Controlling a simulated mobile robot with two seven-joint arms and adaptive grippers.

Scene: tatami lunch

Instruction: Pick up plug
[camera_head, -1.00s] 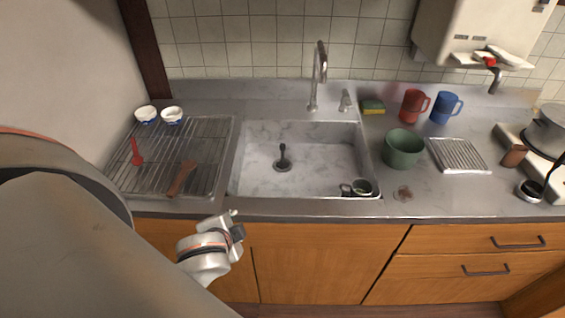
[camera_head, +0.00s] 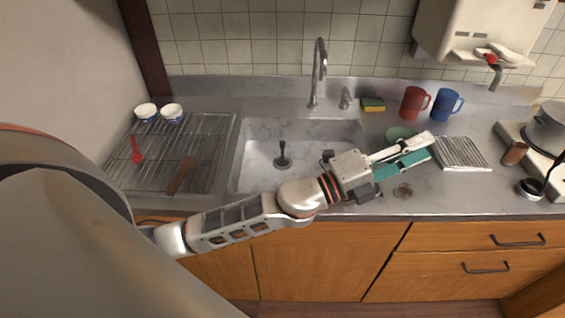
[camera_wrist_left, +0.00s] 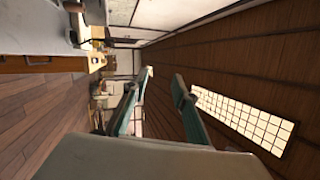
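A dark upright plug with a knobbed stem (camera_head: 282,156) stands at the drain in the grey marble-look sink (camera_head: 255,175). My left gripper (camera_head: 428,147) reaches across the front right of the sink and hangs over the counter, pointing right. It is to the right of the plug and well apart from it. Its two fingers are spread with nothing between them, as the left wrist view (camera_wrist_left: 164,76) also shows. The plug is not visible in the left wrist view. My right gripper is not in view.
A green bowl (camera_head: 400,133) is partly hidden behind my left gripper. Red (camera_head: 413,103) and blue mugs (camera_head: 444,105) and a sponge (camera_head: 373,104) stand behind. The faucet (camera_head: 318,75) rises behind the sink. A wire rack (camera_head: 215,150) lies left.

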